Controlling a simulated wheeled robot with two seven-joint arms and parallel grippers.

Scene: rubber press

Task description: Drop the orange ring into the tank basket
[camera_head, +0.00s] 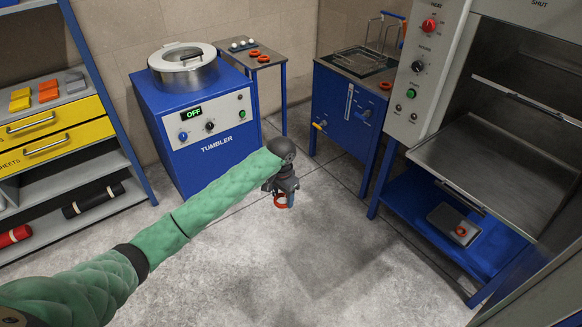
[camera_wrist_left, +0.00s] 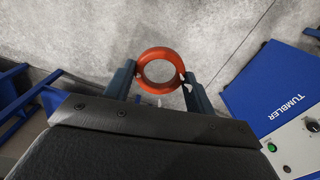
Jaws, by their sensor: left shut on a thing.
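My left gripper (camera_head: 282,196) is shut on an orange ring (camera_head: 279,205), above the open floor in front of the tumbler. In the left wrist view the ring (camera_wrist_left: 159,51) sits between the two fingers of the gripper (camera_wrist_left: 158,77), its hole facing the camera. The blue tank (camera_head: 343,113) stands at the back, right of and beyond the gripper. The wire basket (camera_head: 357,62) is at the tank's top, with its handle standing up. The gripper is well apart from the basket. My right gripper is not in view.
A blue tumbler (camera_head: 210,145) stands behind my left arm. A small blue table (camera_head: 247,58) holds more orange rings; another ring (camera_head: 385,86) lies on the tank's top edge. A press (camera_head: 500,155) with open shelves stands at right. The middle floor is clear.

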